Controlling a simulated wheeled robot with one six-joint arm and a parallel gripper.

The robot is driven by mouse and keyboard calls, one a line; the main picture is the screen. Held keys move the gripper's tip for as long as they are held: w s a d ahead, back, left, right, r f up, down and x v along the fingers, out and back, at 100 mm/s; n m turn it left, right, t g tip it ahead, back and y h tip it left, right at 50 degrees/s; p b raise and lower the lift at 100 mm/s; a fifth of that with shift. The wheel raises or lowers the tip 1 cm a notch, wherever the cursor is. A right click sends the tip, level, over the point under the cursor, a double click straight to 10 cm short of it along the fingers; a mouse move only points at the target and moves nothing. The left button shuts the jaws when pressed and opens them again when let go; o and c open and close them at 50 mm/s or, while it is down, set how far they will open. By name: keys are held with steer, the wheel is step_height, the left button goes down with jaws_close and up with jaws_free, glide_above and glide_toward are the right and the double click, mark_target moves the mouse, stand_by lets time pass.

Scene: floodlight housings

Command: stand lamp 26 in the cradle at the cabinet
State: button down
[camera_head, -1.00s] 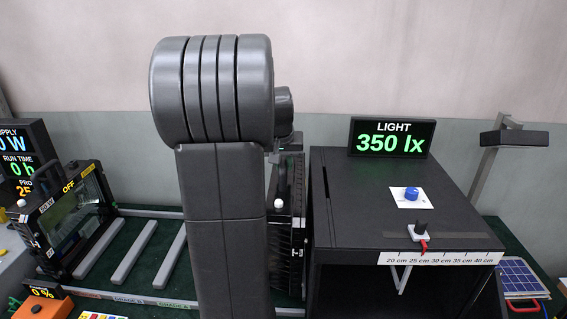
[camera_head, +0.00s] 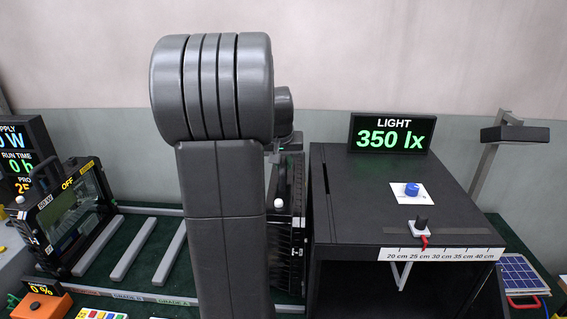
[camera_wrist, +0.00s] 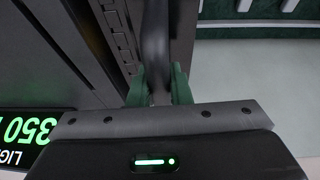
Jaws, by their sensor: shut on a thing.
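A dark finned floodlight housing (camera_head: 290,235) stands upright close to the left side of the black cabinet (camera_head: 345,215) in the head view. My arm hides its left part, and I cannot read a number on it. My gripper (camera_wrist: 158,88) is shut on the lamp's dark handle (camera_wrist: 156,45) in the wrist view, with a green finger on each side. The lamp's finned body (camera_wrist: 115,35) shows beside the handle. The cradle is not clearly visible, and I cannot tell whether the lamp's base rests in it.
A second floodlight (camera_head: 75,220) marked OFF stands on the green bench at left, near grey rails (camera_head: 133,248). A solar panel (camera_head: 522,274) lies at right.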

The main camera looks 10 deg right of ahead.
steer(key=shift+d+f+b, duration=0.15)
steer(key=shift+f+b, duration=1.15)
steer(key=shift+f, duration=0.4)
stand_by(2.3)
steer(key=c, duration=1.3)
jaws_free()
steer(key=shift+o, duration=0.2)
steer(key=shift+s+f, duration=0.15)
steer(key=shift+f, duration=0.25)
steer(key=b+v, duration=0.1)
steer(key=v, duration=1.3)
steer(key=shift+r, duration=0.2)
steer(key=shift+f, duration=0.1)
steer(key=p+x, duration=0.1)
steer(key=x, duration=1.2)
steer(key=shift+w+d+f, duration=0.1)
steer(key=shift+w+f, duration=0.2)
steer(key=shift+r, duration=0.1)
